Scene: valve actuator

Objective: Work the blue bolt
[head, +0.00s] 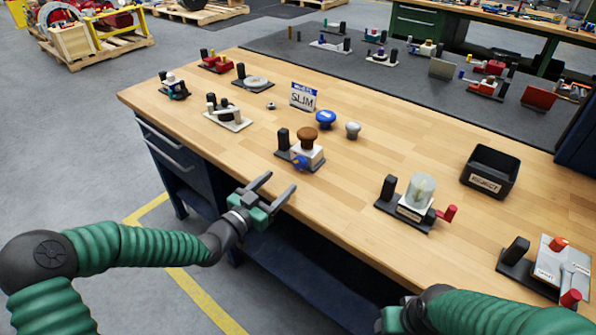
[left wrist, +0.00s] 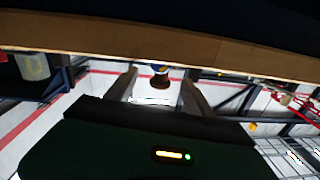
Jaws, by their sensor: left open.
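The blue bolt (head: 299,163) is a small blue piece low on the front of a white block. The block has a brown mushroom knob (head: 307,138) on top and stands on a dark base with a black post, near the table's front edge. My left gripper (head: 279,184) is open and empty at the table's front edge, in front of this fixture and apart from it. In the left wrist view the brown knob (left wrist: 159,81) shows between the open fingers, with some blue behind it. My right gripper (head: 393,320) is only partly in view at the bottom; its fingers are hidden.
A loose blue knob (head: 326,118) and grey knob (head: 353,130) stand behind the fixture. To the right are a fixture with a clear cylinder (head: 422,189), a black REJECT bin (head: 490,172) and a red-handled fixture (head: 560,265). A SLIM sign (head: 303,96) stands behind. Bare wood lies between.

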